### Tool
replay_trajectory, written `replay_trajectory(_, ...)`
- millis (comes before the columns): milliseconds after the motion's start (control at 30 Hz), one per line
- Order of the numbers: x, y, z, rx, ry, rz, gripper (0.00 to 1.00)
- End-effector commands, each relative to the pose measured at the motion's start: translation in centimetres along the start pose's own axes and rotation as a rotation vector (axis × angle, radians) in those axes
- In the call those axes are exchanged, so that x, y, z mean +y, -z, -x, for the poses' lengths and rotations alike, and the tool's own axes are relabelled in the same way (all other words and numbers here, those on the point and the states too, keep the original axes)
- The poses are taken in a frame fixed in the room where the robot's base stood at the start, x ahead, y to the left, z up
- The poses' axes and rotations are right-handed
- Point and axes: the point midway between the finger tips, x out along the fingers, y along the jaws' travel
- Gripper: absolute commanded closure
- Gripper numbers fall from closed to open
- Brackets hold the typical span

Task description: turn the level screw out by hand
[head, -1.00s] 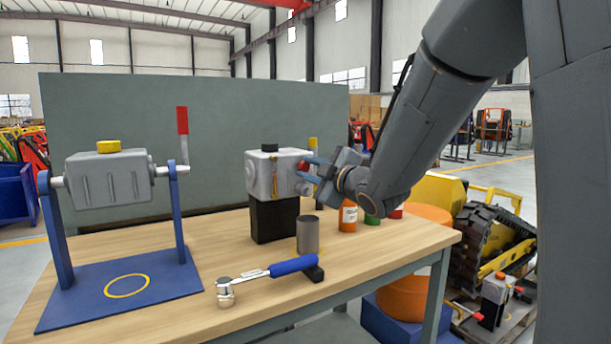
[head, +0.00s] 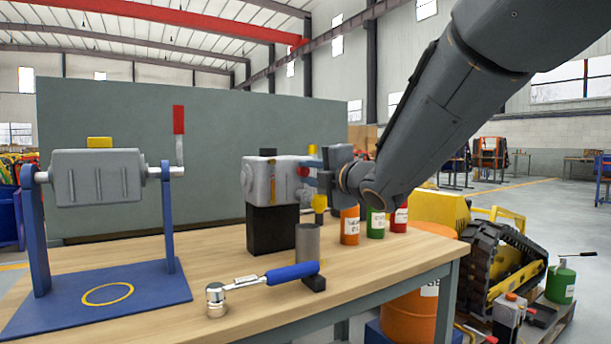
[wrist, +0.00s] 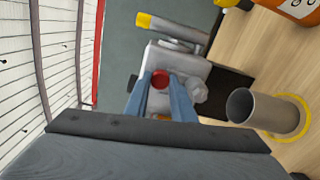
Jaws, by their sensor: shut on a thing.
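The grey gear housing (head: 272,180) sits on a black block on the bench. The red level screw (head: 303,171) is on its right side face; in the wrist view the red head (wrist: 160,79) shows between two blue fingers. My gripper (head: 315,168) reaches in from the right, its fingers shut on the screw head. The screw's shank and thread are hidden, so I cannot tell how far out it is. A pale, lumpy fitting (wrist: 196,90) is beside the right-hand finger in the wrist view.
A grey metal cup (head: 307,243) and a blue-handled ratchet (head: 270,278) are in front of the housing. Orange (head: 349,226), green (head: 375,224) and red (head: 399,219) containers stand behind right. A second grey housing (head: 98,177) hangs on a blue stand (head: 36,245).

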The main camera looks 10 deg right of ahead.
Motion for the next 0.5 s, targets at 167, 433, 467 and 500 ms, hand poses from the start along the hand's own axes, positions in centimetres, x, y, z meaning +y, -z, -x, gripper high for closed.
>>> replay_trajectory(167, -0.08, -0.04, -0.11, -0.001, -0.007, 0.087, 0.93)
replay_trajectory(433, -0.22, 0.0, -0.14, -0.002, -0.006, 0.347, 0.94)
replay_trajectory(467, -0.2, 0.0, -0.13, -0.002, -0.007, 0.377, 0.94)
replay_trajectory(500, -0.21, 0.01, -0.12, -0.002, -0.006, 0.416, 0.94)
